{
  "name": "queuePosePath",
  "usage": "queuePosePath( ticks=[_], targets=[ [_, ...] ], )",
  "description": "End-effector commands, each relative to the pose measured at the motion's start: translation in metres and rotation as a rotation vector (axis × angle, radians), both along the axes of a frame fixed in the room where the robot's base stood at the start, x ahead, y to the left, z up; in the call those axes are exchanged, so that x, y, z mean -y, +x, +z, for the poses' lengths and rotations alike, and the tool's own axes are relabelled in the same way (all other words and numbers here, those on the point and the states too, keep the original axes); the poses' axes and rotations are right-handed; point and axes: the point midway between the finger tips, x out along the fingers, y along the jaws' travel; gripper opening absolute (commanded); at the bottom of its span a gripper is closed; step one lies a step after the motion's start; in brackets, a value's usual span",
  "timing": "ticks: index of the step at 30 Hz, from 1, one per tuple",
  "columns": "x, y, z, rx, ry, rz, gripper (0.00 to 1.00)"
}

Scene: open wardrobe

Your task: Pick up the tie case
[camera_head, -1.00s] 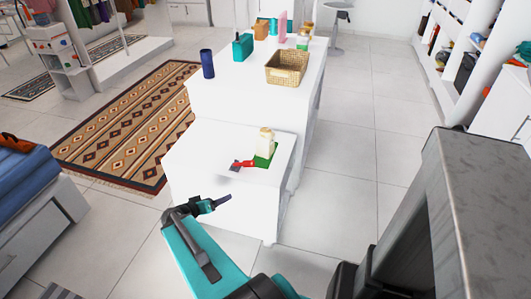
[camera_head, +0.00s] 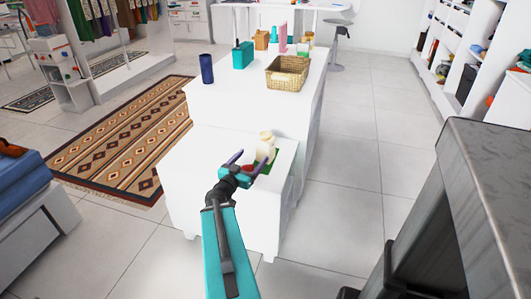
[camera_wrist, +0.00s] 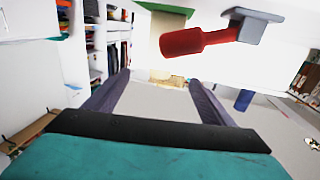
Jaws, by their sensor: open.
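I cannot tell for sure which object is the tie case. A dark blue upright cylinder (camera_head: 206,68) stands at the left end of the long white island; a blue shape in the wrist view (camera_wrist: 243,100) looks like it. My gripper (camera_head: 250,160) is open and reaches over the low white table. A red-handled tool with a grey head (camera_wrist: 197,41) lies on that table, outside my fingers in the wrist view. In the head view my gripper mostly hides the tool. A cream bottle (camera_head: 265,147) stands just beyond my fingers by a green patch.
The low white table (camera_head: 195,165) adjoins the long island (camera_head: 235,90). On the island are a wicker basket (camera_head: 287,73), a teal box (camera_head: 243,56) and several small items. A patterned rug (camera_head: 125,140) lies left. The floor (camera_head: 350,160) at right is clear.

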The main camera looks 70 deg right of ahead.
Motion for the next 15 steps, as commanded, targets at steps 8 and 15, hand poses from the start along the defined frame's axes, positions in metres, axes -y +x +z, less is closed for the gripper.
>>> queuePosePath(
  ticks=[8,15],
  targets=[
    [0.001,0.000,0.000,-0.001,0.001,-0.001,0.77],
    [0.018,-0.001,0.000,-0.001,0.001,-0.001,0.77]
  ],
)
